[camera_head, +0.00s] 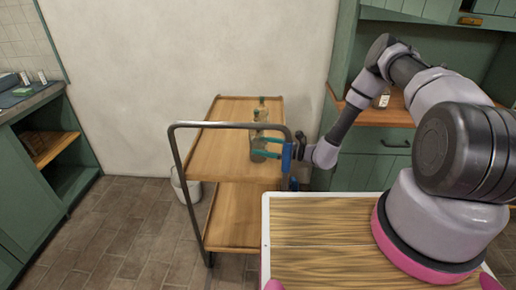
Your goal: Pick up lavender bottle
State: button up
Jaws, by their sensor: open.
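A pale greenish glass bottle (259,142) stands upright on the wooden top of a metal-framed cart (215,150), near its right edge. I take it for the lavender bottle, but no label can be read. My gripper (262,147) reaches in from the right with its teal fingers apart, at the bottle's height. The fingers overlap the bottle in this view; whether they touch it I cannot tell. Part of the bottle is hidden by the fingers.
The cart's grey handle rail (230,125) rises in front of its top. A white bucket (186,188) stands behind the cart. Green cabinets (385,160) with a wooden counter are at right, and a counter (30,102) is at left. Tiled floor at front left is clear.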

jog(key=shift+x, duration=1.1)
grip_shut()
jog(key=shift+w+r, duration=0.1)
